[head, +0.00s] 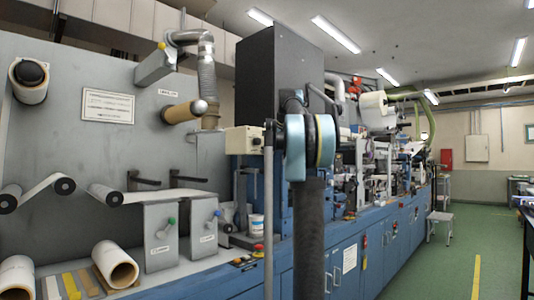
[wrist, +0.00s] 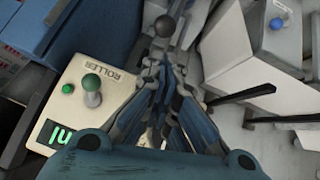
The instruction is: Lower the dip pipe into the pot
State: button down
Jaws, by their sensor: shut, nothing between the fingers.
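In the wrist view my gripper (wrist: 168,62) is shut and empty. Its fingers run together toward a dark round knob (wrist: 165,25) just beyond the tips; whether they touch it I cannot tell. I cannot tell whether this knob belongs to the dip pipe, and I cannot make out the dip pipe for certain in either view. A small white container (head: 256,225), perhaps the pot, stands on the machine's ledge in the head view.
A cream ROLLER control box (wrist: 70,105) with a green knob and display lies close left of my fingers. A pale box with a blue knob (wrist: 277,24) and dark bars (wrist: 240,95) stand to the right. In the head view, green floor (head: 460,235) is open at right.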

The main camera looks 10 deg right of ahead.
jog(key=shift+x, duration=3.15)
notch_tip(320, 180, down, 18)
jog(key=shift+r, duration=0.15)
jog(key=shift+s, duration=0.15)
jog(key=v, duration=1)
jog(key=shift+r, duration=0.1)
